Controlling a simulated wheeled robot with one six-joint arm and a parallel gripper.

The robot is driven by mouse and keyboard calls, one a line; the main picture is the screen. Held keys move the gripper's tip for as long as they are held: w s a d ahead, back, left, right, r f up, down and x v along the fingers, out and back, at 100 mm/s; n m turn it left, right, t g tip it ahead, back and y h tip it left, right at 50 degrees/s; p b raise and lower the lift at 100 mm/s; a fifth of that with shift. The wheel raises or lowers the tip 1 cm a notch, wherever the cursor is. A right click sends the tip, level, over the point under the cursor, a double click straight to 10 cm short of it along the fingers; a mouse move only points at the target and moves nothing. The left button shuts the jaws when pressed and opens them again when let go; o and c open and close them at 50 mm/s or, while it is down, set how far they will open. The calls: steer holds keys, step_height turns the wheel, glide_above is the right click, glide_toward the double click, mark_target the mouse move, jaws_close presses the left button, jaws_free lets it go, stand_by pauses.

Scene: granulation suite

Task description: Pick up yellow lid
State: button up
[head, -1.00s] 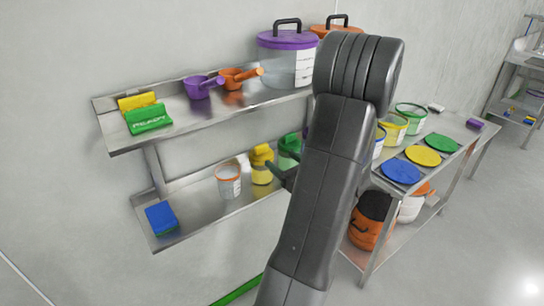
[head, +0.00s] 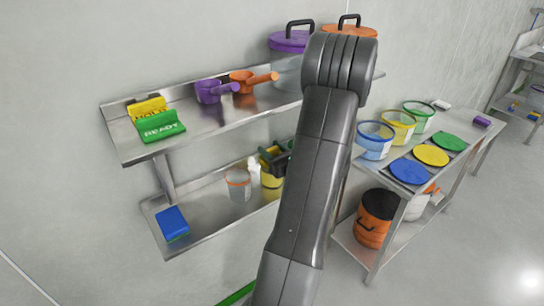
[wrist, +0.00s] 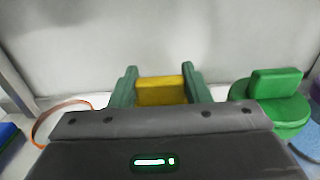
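The yellow lid (head: 271,161) sits on a small clear tub with yellow contents on the lower wall shelf, partly hidden by my gripper and arm in the head view. My gripper (head: 273,156) is at this lid. In the wrist view, the two green fingers of my gripper (wrist: 160,86) stand on either side of the lid's yellow block handle (wrist: 160,92). No clear gap shows between fingers and handle, but I cannot tell whether they press on it. The gripper body hides the lid's lower part.
A green-lidded tub (wrist: 276,105) stands close on the right. An orange-rimmed tub (head: 238,184) and a blue block (head: 172,223) are on the left. The upper shelf (head: 205,125) overhangs. A separate flat yellow disc (head: 432,155) lies on the right table.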

steer(key=shift+c, duration=1)
steer(key=shift+r, duration=0.1)
